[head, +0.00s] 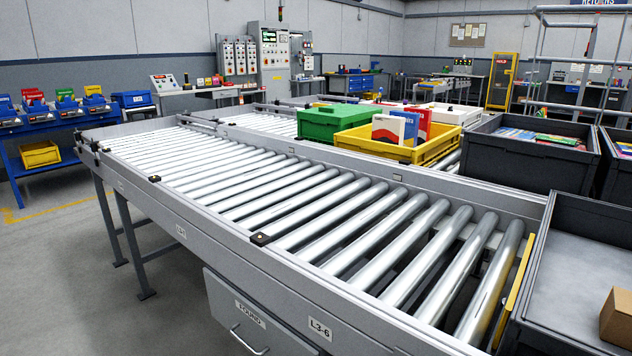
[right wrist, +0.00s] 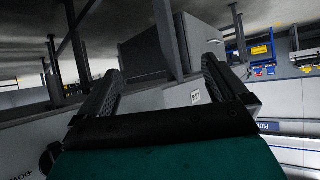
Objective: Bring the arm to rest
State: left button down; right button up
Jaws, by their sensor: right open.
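My right gripper (right wrist: 162,70) shows in the right wrist view, with its two dark fingers spread apart. Nothing is between the fingers. Beyond them are the conveyor's grey side and legs, seen at a steep tilt, with a small white label (right wrist: 196,97). I cannot tell the exact gap to the frame, but no contact shows. Neither gripper shows in the head view, and my left gripper is in no frame.
A roller conveyor (head: 232,251) crosses the head view, its near rollers empty. A green crate (head: 322,124), a yellow crate (head: 385,150) and a dark crate (head: 527,160) stand behind it. A grey tray (head: 575,262) holds a cardboard box (head: 617,318). Floor at left is clear.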

pick_arm(q)
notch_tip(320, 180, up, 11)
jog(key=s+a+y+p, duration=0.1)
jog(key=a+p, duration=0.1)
jog(key=p, duration=1.3)
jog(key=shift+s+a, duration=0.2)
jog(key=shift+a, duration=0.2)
pick_arm(e)
jog(key=s+d+r, duration=0.1)
jog(key=d+r, duration=0.2)
jog(key=r, duration=0.8)
jog(key=shift+s+h, duration=0.2)
jog(key=shift+h, duration=0.2)
jog(key=shift+c, duration=0.3)
